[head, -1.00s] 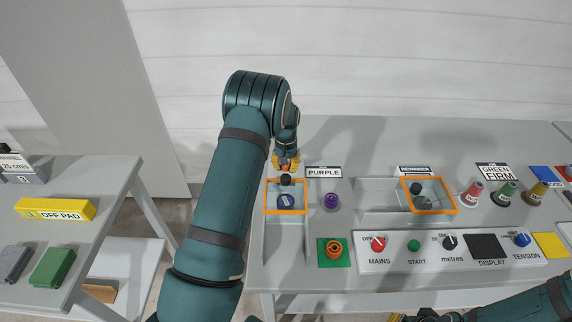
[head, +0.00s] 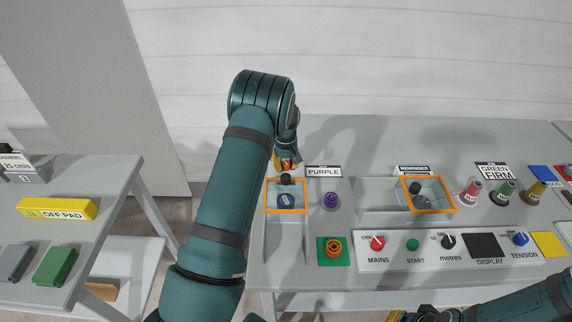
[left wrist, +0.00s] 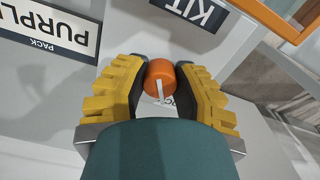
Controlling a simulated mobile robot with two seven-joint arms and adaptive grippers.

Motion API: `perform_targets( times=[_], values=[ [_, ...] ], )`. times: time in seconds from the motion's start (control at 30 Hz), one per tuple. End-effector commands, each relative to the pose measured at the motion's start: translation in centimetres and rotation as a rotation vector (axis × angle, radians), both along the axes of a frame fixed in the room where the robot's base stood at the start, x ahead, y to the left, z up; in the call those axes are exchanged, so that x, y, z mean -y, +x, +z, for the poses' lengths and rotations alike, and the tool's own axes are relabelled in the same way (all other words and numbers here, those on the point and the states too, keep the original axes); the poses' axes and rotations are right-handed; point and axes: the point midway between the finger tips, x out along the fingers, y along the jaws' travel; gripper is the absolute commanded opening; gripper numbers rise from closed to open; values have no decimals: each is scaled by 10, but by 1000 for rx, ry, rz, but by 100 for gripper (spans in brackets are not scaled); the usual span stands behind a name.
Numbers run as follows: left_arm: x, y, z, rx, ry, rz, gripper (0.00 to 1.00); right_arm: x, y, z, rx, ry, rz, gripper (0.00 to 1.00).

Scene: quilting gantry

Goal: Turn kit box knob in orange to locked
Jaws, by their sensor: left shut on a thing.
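The orange kit box knob (left wrist: 160,73) with a white pointer line sits between the yellow fingers of my left gripper (left wrist: 163,92) in the left wrist view. The fingers are shut on its sides. A partly hidden printed label shows beneath it. In the head view my left gripper (head: 286,166) is small, at the back of the orange-framed kit box (head: 285,210), and largely covers the knob. The KIT sign (left wrist: 197,12) is beside the knob in the wrist view. My right gripper (head: 400,316) is barely in view at the bottom edge; its jaws cannot be made out.
The PURPLE sign (head: 323,172) and a purple spool (head: 331,201) stand right of the kit box. A second orange-framed box (head: 430,209) is farther right. A control panel (head: 400,262) with knobs lies in front. A side table at left holds a yellow OFF PAD block (head: 56,209).

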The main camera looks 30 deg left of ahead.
Motion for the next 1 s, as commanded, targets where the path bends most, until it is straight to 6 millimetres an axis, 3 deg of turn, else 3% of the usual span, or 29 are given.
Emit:
perform_targets(
  times=[0.27,0.3,0.37,0.4,0.77,1.0],
  values=[
    [0,0,0,1,1,1,0,0,0,0,0,0,0,0],
    [0,0,0,1,1,1,36,0,0,0,0,0,0,0],
    [0,0,0,0,0,1,57,0,0,0,0,0,0,0],
    [0,0,0,0,0,1,61,0,0,0,0,0,0,0],
    [0,0,4,1,0,0,61,0,0,0,0,0,0,0],
    [0,1,41,4,0,0,61,0,0,0,0,0,0,0]
  ],
)
